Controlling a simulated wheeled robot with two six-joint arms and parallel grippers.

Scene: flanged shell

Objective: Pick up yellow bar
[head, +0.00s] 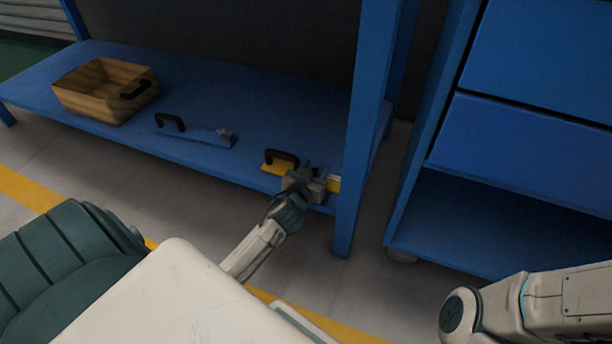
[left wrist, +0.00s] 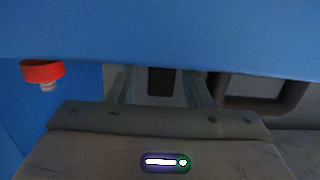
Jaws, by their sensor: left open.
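The yellow bar (head: 275,169) lies near the front edge of the blue lower shelf in the head view. A black handle (head: 281,157) stands at its left part. My left gripper (head: 312,172) is at the bar's right part, hides its middle, and is open. A yellow end (head: 333,184) shows to the right of the gripper. In the left wrist view the two fingers (left wrist: 160,88) are apart with a dark piece between them; I cannot tell whether they touch the bar. No yellow shows there. My right gripper is out of view.
A wooden box (head: 84,101) and a blue bar with a black handle (head: 200,136) sit farther left on the shelf (head: 262,118). A blue post (head: 358,130) stands close right of my left gripper. A blue cabinet (head: 520,140) is at right. A red knob (left wrist: 42,71) shows in the wrist view.

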